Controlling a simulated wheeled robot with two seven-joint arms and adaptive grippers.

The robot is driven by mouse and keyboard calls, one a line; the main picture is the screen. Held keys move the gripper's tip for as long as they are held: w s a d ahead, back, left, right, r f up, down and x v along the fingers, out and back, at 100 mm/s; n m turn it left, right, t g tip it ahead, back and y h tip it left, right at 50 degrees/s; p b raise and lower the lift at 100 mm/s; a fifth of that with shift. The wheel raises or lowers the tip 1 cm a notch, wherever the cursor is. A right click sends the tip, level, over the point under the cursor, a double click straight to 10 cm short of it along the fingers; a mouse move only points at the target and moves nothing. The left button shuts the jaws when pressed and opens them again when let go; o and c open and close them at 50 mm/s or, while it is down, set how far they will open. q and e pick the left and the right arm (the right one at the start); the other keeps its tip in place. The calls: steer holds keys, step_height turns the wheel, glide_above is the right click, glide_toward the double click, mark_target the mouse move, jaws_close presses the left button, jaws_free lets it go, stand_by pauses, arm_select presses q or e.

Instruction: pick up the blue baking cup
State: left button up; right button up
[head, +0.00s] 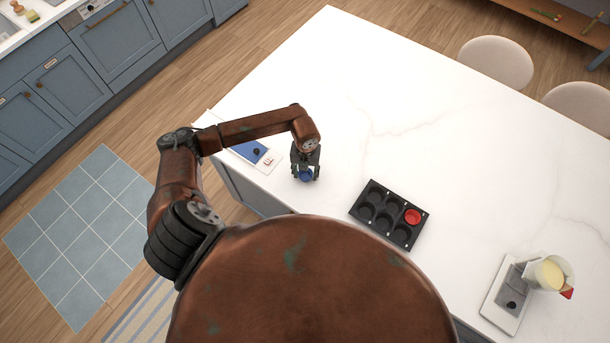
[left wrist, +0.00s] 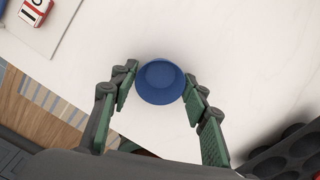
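The blue baking cup (head: 306,176) is at the counter's left edge area, between the fingertips of my left gripper (head: 306,173). In the left wrist view the round blue cup (left wrist: 160,82) shows its opening, with one finger of the left gripper (left wrist: 160,77) at each side. The fingertips look close to or against the cup's sides; I cannot tell whether they grip it. The cup appears at or very near counter height. My right gripper is not in view.
A black muffin tray (head: 391,214) with a red cup (head: 412,217) in one well is right of the gripper. A blue-and-white board (head: 252,154) lies behind left. The far counter is clear.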

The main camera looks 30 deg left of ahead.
arm_select(q)
steer(key=c, duration=0.5)
steer(key=shift+r, duration=0.1)
